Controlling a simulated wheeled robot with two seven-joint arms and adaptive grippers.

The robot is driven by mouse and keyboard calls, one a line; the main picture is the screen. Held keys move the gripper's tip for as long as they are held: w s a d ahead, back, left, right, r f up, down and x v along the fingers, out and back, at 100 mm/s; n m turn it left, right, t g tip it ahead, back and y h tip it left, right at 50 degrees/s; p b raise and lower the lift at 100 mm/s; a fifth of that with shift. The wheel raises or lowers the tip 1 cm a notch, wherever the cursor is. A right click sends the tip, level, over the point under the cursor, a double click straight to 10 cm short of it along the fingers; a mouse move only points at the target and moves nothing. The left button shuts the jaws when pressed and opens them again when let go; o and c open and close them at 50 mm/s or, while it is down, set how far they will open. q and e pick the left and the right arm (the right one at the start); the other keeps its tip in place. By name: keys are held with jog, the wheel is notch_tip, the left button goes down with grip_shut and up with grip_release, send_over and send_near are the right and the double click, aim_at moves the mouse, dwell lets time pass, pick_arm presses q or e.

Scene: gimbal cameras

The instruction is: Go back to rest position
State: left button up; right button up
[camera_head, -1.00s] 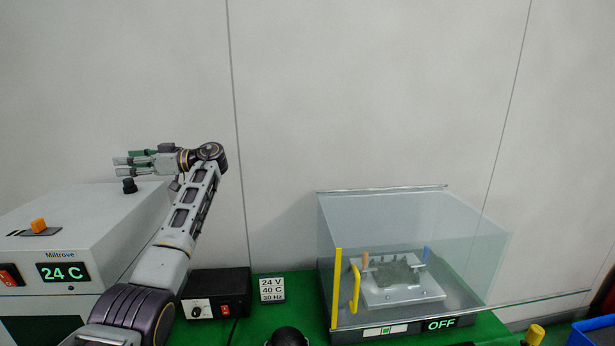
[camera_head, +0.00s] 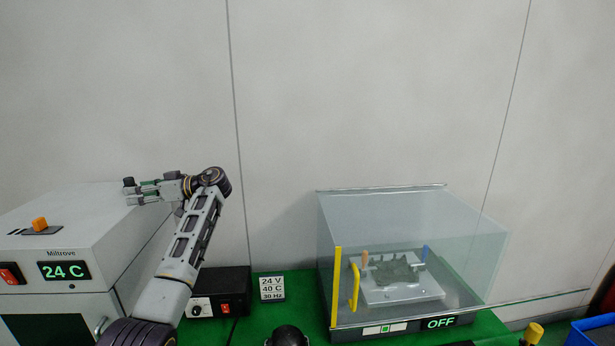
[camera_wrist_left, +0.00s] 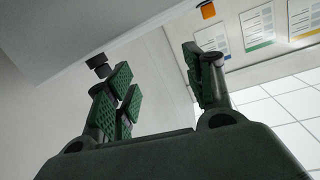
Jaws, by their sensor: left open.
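My left gripper (camera_head: 137,194) is open and empty. It points left in the head view, level with the top of the grey oven-like unit (camera_head: 70,215) and close to a black knob (camera_head: 128,182). Its green-padded fingers (camera_wrist_left: 158,82) stand apart in the left wrist view, with nothing between them. My left arm reaches up from the bottom left. My right gripper is not in the frames.
The unit reads 24 C and has an orange switch (camera_head: 40,224). A black control box (camera_head: 217,293) and a sign (camera_head: 272,288) stand mid-bench. A clear-covered machine (camera_head: 410,220) reading OFF stands right, and a blue bin (camera_head: 592,331) far right.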

pick_arm(q)
jog(key=s+d+f+m+t+h, duration=0.1)
jog(key=s+d+f+m+h, duration=0.3)
jog(key=f, duration=0.7)
jog(key=s+d+f+m+t+h, duration=0.1)
jog(key=s+d+f+m+t, duration=0.3)
jog(key=f, duration=0.8)
jog(key=s+d+f+m+g+h, duration=0.1)
jog(key=s+d+f+m+h, duration=0.15)
jog(key=s+f, duration=0.6)
jog(key=s+d+f+m+h, duration=0.45)
jog(key=s+d, duration=0.25)
jog(key=s, duration=0.5)
jog(key=s+d+f+m+h, duration=0.4)
jog(key=s+d, duration=0.3)
jog(key=s, duration=0.4)
jog(key=s+f+g+b, duration=0.25)
jog(key=f+b, duration=0.25)
jog(key=f, duration=3.4)
jog(key=s+a+f+b, duration=0.2)
jog(key=s+f, duration=0.9)
jog(key=f, duration=0.1)
jog(key=s+a+f+b, duration=0.2)
jog(key=s+f+b, duration=0.1)
jog(key=s+f, duration=0.8)
jog(key=shift+s+a+f+h, duration=0.2)
jog(key=shift+a+f+h, duration=0.1)
jog(key=shift+f, duration=0.05)
